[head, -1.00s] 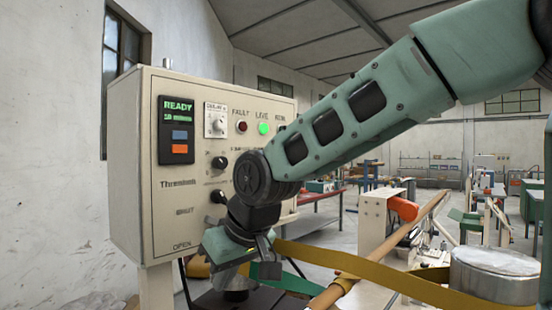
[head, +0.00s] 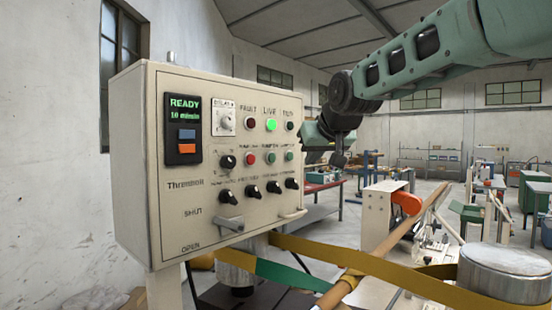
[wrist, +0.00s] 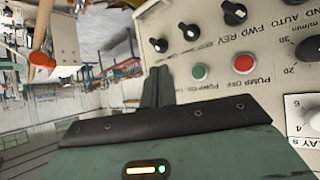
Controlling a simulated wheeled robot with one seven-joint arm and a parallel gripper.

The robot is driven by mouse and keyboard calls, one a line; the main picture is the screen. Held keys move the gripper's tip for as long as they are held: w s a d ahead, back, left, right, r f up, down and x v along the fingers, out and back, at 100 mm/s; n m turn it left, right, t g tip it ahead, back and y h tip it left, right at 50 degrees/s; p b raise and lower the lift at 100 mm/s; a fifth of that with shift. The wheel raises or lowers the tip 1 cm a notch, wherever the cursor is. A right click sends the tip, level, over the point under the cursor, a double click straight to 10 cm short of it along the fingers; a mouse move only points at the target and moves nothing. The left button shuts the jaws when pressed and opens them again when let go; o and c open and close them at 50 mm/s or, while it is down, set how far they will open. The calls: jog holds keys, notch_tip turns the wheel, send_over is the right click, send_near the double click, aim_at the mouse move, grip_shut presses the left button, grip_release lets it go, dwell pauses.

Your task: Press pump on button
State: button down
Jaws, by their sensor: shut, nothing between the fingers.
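The cream control panel (head: 160,215) fills the left of the head view. Its red button (head: 250,159) and green button (head: 270,158) sit side by side in the middle row. In the wrist view the panel appears upside down; the green button (wrist: 199,72) is labelled pump on and the red button (wrist: 243,64) pump off. My gripper (head: 338,162) is shut and empty, just past the panel's right edge in the head view. In the wrist view its fingertips (wrist: 158,72) appear left of the green button, apart from it, and cover part of that row.
Black knobs (head: 253,192) line the row below the buttons, with a grey lever (head: 230,222) beneath. A lit green lamp (head: 271,125) is above. A yellow-green strap (head: 340,262) and a metal drum (head: 503,275) lie low in front.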

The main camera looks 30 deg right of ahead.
aim_at(272, 158)
jog(key=w+a, duration=0.3)
jog(key=w, duration=0.5)
jog(key=shift+a, duration=0.25)
jog(key=shift+w, duration=0.15)
dwell(2.0)
jog(key=shift+w+a+b, duration=0.15)
jog(key=shift+w+b, duration=0.15)
jog(key=shift+w, duration=0.05)
jog(key=shift+w+a, duration=0.15)
jog(key=shift+w, duration=0.2)
dwell(0.8)
jog(key=shift+s, duration=0.1)
jog(key=shift+s+d, duration=0.3)
jog(key=shift+s, duration=0.35)
jog(key=shift+s, duration=0.1)
